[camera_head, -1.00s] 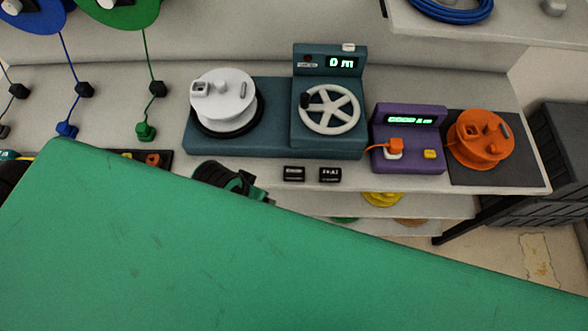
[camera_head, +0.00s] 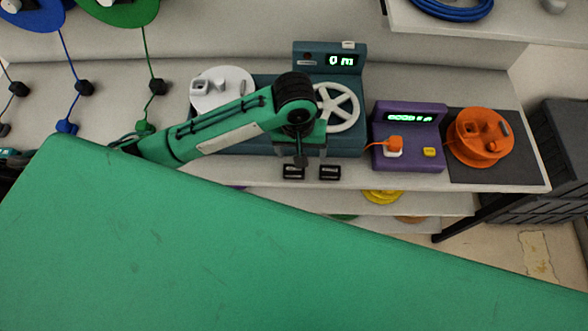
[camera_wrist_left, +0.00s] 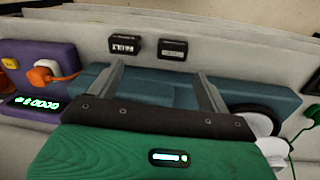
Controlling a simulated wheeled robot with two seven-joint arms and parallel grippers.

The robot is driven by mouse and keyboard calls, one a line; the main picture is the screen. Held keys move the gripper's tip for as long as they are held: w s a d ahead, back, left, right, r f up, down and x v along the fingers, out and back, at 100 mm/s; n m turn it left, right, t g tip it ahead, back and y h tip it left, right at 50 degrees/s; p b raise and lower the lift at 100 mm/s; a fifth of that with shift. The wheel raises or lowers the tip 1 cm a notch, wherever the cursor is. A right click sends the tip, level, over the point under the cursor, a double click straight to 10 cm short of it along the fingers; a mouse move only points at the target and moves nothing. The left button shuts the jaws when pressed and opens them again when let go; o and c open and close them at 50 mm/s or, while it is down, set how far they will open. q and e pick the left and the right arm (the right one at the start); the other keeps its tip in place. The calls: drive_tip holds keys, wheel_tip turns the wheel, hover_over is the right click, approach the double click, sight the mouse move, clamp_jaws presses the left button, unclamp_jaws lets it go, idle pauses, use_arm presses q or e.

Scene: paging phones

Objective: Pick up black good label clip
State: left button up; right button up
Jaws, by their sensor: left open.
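Two small black label clips lie side by side on the front edge of the light bench. The left one (camera_head: 293,173) also shows as the right one in the wrist view (camera_wrist_left: 172,49), where its label is too small to read surely. The right one (camera_head: 330,173) is the left one in the wrist view (camera_wrist_left: 124,46), and its label appears to read FAULT. My left gripper (camera_head: 300,155) hangs just behind and above the clips. In the wrist view its fingers (camera_wrist_left: 160,72) are apart and empty, with both clips beyond them. My right gripper is not in view.
A teal winder with a white handwheel (camera_head: 340,107) and white reel (camera_head: 220,90) stands behind the clips. A purple tester (camera_head: 408,140) and orange reel (camera_head: 480,138) stand to the right.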

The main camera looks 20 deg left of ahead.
use_arm(q)
drive_tip(key=w+a, duration=0.1)
drive_tip(key=n+p, duration=0.1)
hover_over(294, 169)
drive_tip(key=shift+y, duration=0.4)
drive_tip(key=f, duration=0.8)
drive_tip(key=shift+w+d, duration=0.1)
drive_tip(key=shift+d, duration=0.2)
drive_tip(key=f, duration=0.1)
drive_tip(key=f+p, duration=0.1)
drive_tip(key=f, duration=0.2)
drive_tip(key=shift+a+f, duration=0.15)
drive_tip(key=shift+a, duration=0.2)
drive_tip(key=shift+f, duration=0.5)
drive_tip(key=c, duration=1)
